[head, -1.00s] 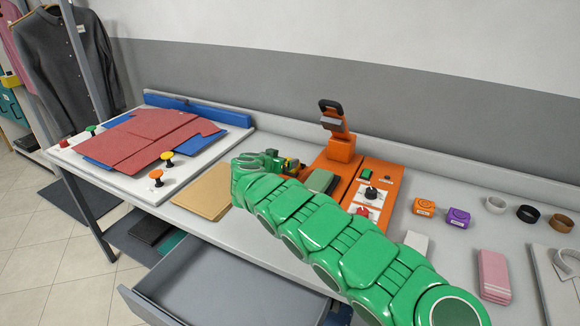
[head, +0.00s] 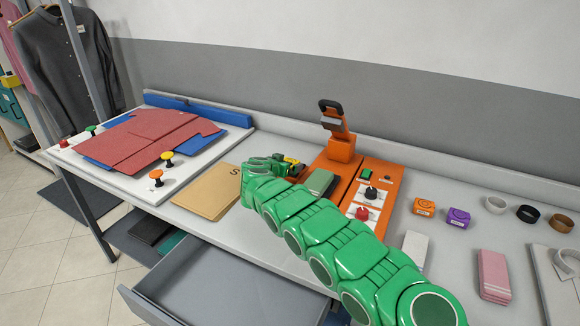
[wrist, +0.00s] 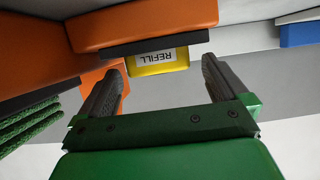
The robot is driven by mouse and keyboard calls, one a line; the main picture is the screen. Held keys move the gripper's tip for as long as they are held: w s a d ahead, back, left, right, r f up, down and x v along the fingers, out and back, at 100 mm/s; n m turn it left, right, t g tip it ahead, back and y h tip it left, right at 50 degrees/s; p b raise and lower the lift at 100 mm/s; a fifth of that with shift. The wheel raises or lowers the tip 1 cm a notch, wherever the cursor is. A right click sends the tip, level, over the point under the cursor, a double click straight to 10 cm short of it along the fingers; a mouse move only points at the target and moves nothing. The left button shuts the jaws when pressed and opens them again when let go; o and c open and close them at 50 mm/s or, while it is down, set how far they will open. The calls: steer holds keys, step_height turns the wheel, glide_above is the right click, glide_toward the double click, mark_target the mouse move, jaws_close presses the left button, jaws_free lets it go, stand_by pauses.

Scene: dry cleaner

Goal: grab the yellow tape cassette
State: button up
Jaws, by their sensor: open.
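The yellow tape cassette (wrist: 160,69) has a white REFILL label that appears upside down in the wrist view. It sits at the near side of the orange machine (wrist: 150,22), partly hidden under a dark edge. In the head view only a small yellow bit of the cassette (head: 291,160) shows beside the orange machine (head: 340,150). My gripper (wrist: 160,75) is open, with its two dark fingers apart. Contact cannot be told.
A grey-green block (head: 320,182) and the machine's knob panel (head: 368,200) lie close to my gripper. A tan folder (head: 210,195) lies left of my wrist. An orange roll box (head: 424,207) and a purple one (head: 458,218) stand to the right. An open drawer (head: 225,285) juts out below.

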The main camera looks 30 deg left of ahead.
steer(key=shift+x, duration=1.15)
steer(key=c, duration=1.1)
steer(key=shift+r, duration=0.1)
steer(key=shift+r, duration=13.95)
